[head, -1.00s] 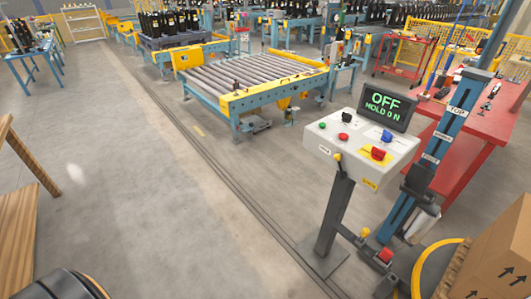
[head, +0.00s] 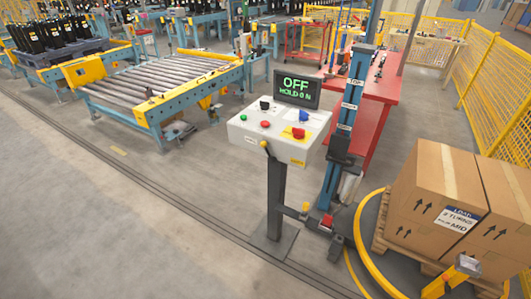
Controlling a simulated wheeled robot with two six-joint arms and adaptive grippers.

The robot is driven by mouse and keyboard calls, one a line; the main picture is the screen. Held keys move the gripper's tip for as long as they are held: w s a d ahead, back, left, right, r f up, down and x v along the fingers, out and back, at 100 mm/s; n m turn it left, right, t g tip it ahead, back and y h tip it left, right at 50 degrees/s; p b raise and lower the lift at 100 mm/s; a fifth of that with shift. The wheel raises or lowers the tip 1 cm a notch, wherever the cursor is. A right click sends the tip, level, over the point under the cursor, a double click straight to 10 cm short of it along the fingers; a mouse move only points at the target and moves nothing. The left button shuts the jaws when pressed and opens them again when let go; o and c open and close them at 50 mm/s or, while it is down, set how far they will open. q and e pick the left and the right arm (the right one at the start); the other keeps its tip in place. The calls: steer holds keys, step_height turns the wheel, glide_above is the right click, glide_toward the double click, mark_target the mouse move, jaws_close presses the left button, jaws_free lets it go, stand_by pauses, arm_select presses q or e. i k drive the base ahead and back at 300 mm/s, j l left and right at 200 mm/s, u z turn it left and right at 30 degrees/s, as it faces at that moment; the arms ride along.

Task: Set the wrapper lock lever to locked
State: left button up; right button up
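The wrapper's control box (head: 278,132) is white and stands on a grey post right of the picture's middle. Its black screen (head: 297,88) reads "OFF" and "HOLD 0 N" in green. A yellow-tipped lever (head: 265,145) sticks out from the box's front left, by a small label too small to read. On top are a red handle on a yellow plate (head: 298,132), a blue knob (head: 304,116), a black knob (head: 265,103), and green and red buttons. I cannot tell for certain which one is the lock lever or how it is set. Neither gripper is in view.
A blue mast (head: 345,110) with a "TOP" label stands behind the box. At right, brown cartons (head: 437,190) sit on a pallet within a yellow ring (head: 362,250). A roller conveyor (head: 160,80) and red table (head: 378,90) stand behind. The floor at left is clear.

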mark_target(273, 159)
steer(key=i+j+z, duration=0.45)
steer(key=j, duration=0.3)
steer(key=i+j+z, duration=0.2)
steer(key=j, duration=0.2)
